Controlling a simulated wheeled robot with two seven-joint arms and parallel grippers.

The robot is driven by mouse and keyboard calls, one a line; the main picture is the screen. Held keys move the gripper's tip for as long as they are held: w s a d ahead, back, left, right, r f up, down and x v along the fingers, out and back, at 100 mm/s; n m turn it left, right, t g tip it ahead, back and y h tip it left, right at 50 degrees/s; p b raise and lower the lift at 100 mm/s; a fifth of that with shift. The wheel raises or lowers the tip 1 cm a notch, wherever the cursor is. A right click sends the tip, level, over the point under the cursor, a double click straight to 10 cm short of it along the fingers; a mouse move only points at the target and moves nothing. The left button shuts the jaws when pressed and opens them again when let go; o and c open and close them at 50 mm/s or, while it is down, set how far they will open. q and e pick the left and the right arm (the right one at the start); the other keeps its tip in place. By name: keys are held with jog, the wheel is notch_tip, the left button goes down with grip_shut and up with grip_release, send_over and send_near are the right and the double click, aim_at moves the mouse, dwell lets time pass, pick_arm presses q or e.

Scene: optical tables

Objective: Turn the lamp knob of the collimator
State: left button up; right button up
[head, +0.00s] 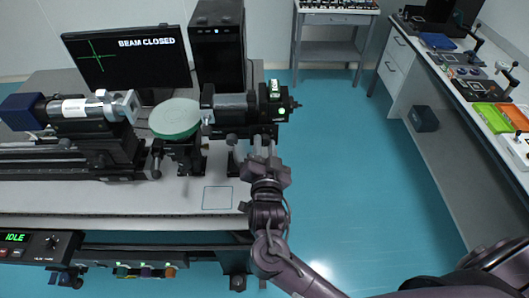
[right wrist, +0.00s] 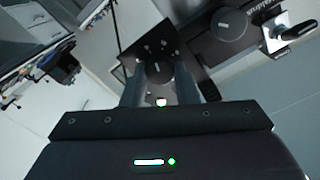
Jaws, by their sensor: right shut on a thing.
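The collimator (head: 233,106) is a black horizontal tube on a mount at the table's right end, with a dark lamp housing (head: 275,101) bearing green labels at its right end. My right gripper (head: 264,146) reaches up to just below and in front of the lamp housing. In the right wrist view, a round dark knob (right wrist: 158,72) shows between the two fingers of my right gripper (right wrist: 160,88), in front of a dark plate with small screws. The gripper is shut on the knob. In the head view the fingers hide the knob. My left gripper is not in view.
A green round stage (head: 175,118) stands left of the collimator, and a silver-and-blue instrument (head: 75,110) further left. The monitor (head: 127,55) reads "BEAM CLOSED". A control panel (head: 38,243) reads "IDLE". The blue floor (head: 350,170) right of the table is clear.

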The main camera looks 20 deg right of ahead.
jog(key=m+b, duration=0.3)
jog(key=shift+f, duration=0.25)
jog(key=shift+r+m+b, duration=0.15)
jog(key=shift+m+b, duration=0.6)
jog(key=shift+m, duration=0.25)
jog(key=o, duration=1)
jog(key=shift+r, duration=0.1)
jog(key=p+v, duration=0.1)
jog(key=v, duration=0.7)
